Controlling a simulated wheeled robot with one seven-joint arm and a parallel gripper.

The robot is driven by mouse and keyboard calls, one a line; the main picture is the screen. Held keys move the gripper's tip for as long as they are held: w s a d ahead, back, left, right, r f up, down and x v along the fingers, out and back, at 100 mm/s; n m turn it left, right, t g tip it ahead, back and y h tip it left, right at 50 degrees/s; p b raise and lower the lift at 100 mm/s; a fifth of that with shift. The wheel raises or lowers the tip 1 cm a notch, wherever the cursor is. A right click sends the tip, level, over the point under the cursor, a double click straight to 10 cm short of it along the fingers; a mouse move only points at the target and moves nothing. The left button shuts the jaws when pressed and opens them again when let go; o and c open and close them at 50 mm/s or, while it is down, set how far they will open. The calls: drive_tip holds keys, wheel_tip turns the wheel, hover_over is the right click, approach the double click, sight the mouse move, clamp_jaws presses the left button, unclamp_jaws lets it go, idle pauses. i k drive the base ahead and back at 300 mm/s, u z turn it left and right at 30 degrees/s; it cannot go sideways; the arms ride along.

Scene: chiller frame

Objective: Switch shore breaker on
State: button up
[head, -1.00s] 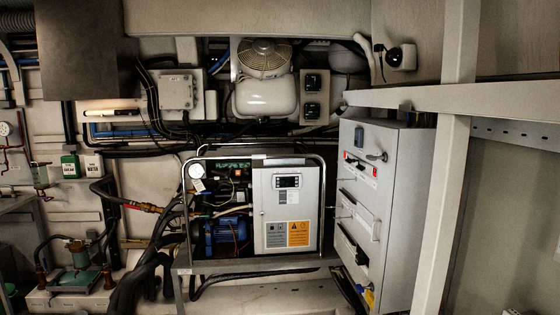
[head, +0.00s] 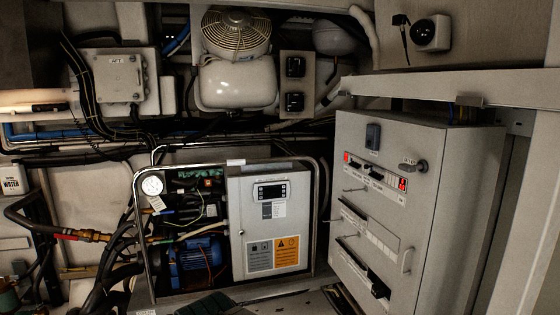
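A tall grey electrical cabinet (head: 440,220) stands at the right, its front turned toward the left. High on its front is a dark blue-grey device (head: 373,136). Below that is a strip with red displays or lights (head: 375,176), with a rotary handle (head: 416,166) at its right end. Lower down are a row of small pale parts (head: 368,232) and a slot with a dark block (head: 380,289). The labels are too small to read, so I cannot tell which part is the shore breaker or its position. My gripper is not in view.
A chiller unit (head: 265,225) in a tube frame stands left of the cabinet. A pale beam (head: 430,87) crosses above the cabinet, and a post (head: 530,230) stands at its right. Hoses and pipes (head: 95,235) fill the lower left. A fan (head: 222,35) is above.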

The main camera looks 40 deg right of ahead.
sight(354, 166)
drive_tip(key=z, duration=0.5)
drive_tip(key=i, duration=1.15)
drive_tip(key=z, duration=1.7)
drive_tip(key=i, duration=0.9)
drive_tip(key=z, duration=0.05)
